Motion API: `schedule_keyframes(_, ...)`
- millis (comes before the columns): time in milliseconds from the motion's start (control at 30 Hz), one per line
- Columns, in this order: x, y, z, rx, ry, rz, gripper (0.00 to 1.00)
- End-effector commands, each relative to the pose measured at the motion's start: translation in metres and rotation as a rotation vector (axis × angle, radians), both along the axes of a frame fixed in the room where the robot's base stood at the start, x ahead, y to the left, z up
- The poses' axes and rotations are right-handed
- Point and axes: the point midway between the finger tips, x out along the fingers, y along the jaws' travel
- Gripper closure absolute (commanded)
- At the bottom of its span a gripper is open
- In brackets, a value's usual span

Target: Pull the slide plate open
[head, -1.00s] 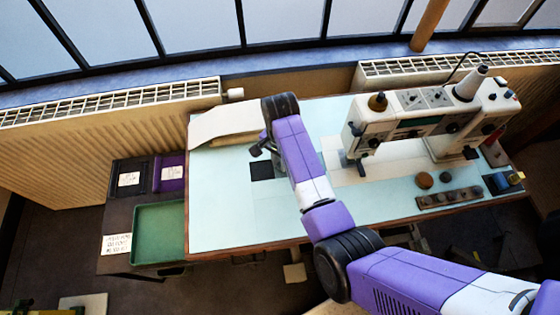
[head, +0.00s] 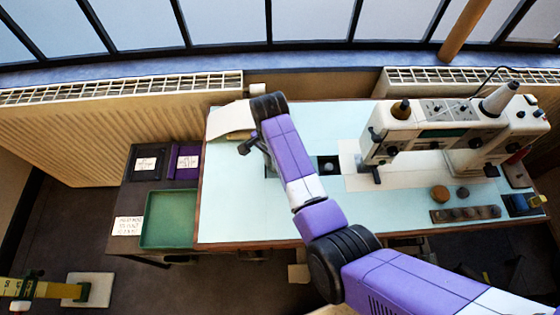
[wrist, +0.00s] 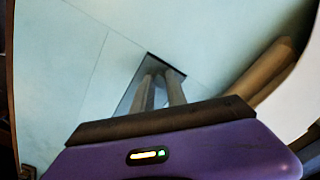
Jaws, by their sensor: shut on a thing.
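In the wrist view the plate (wrist: 127,101) is a dark glossy patch under my fingers. My gripper (head: 250,145) is low over the plate; its fingers also show in the wrist view (wrist: 160,78), close together and shut on the plate. The exact grip point is hard to see.
Folded pale cloth (head: 228,120) lies at the table's back left, close to my gripper. A green tray (head: 168,219) stands on a lower dark side table. Bobbins on a strip (head: 465,213) lie at the right. The front left of the tabletop is clear.

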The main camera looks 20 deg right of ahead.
Motion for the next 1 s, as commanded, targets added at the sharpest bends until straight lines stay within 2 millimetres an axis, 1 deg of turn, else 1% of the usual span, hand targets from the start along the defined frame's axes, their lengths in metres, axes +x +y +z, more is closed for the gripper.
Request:
schedule_keyframes(133,0.001,0.0,0.001,0.001,-0.003,-0.001,1.0)
schedule_keyframes(167,0.001,0.0,0.001,0.001,-0.003,-0.001,0.79)
schedule_keyframes(200,0.001,0.0,0.001,0.001,-0.003,-0.001,0.71)
schedule_keyframes(267,0.001,0.0,0.001,0.001,-0.002,-0.001,0.6)
schedule_keyframes(533,0.0,-0.001,0.0,0.0,-0.001,-0.001,0.6)
schedule_keyframes(667,0.001,-0.001,0.006,0.0,-0.001,-0.001,0.6)
schedule_keyframes(767,0.001,-0.001,0.019,0.0,-0.003,-0.001,0.6)
schedule_keyframes(1000,0.001,-0.001,0.058,0.0,-0.005,-0.001,0.6)
